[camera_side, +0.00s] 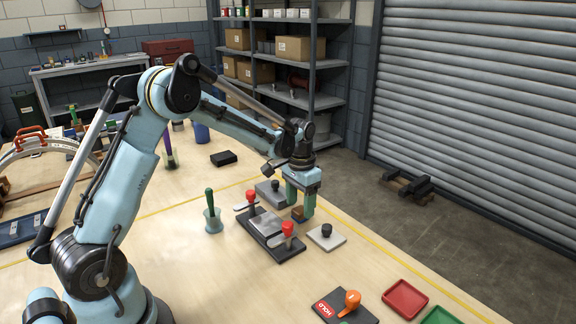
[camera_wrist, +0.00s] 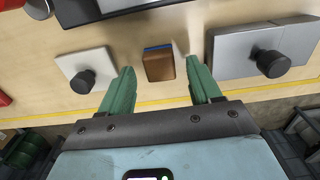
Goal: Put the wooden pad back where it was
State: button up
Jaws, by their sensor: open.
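The wooden pad (camera_wrist: 159,68) is a small brown block with a blue strip along one edge. It sits on the table between the two green fingers of my gripper (camera_wrist: 161,74) in the wrist view. The fingers are open, with table showing on both sides of the pad. In the side view my gripper (camera_side: 299,207) points down over the pad (camera_side: 298,214), which is partly hidden by a finger. The pad is beside the dark clamp fixture (camera_side: 289,250), which has red-knobbed clamps and a grey metal plate on it.
A pale plate with a black knob (camera_side: 327,241) lies on one side of the gripper, a grey knobbed plate (camera_side: 268,187) on the other. Nearby are a green-handled tool in a cup (camera_side: 213,222), an orange-knobbed HOLD block (camera_side: 340,308), and a red tray (camera_side: 404,300).

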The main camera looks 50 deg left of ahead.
aim_at(300, 209)
notch_tip(300, 209, up, 10)
jog(key=s+d+r+t, duration=0.4)
jog(key=s+d+r, duration=0.1)
jog(key=s+d, duration=0.25)
jog(key=s+d+f+t, duration=0.1)
jog(key=s, duration=0.3)
jog(key=s+d+f+t, duration=0.2)
jog(key=s, duration=0.3)
jog(key=shift+d+f, duration=0.25)
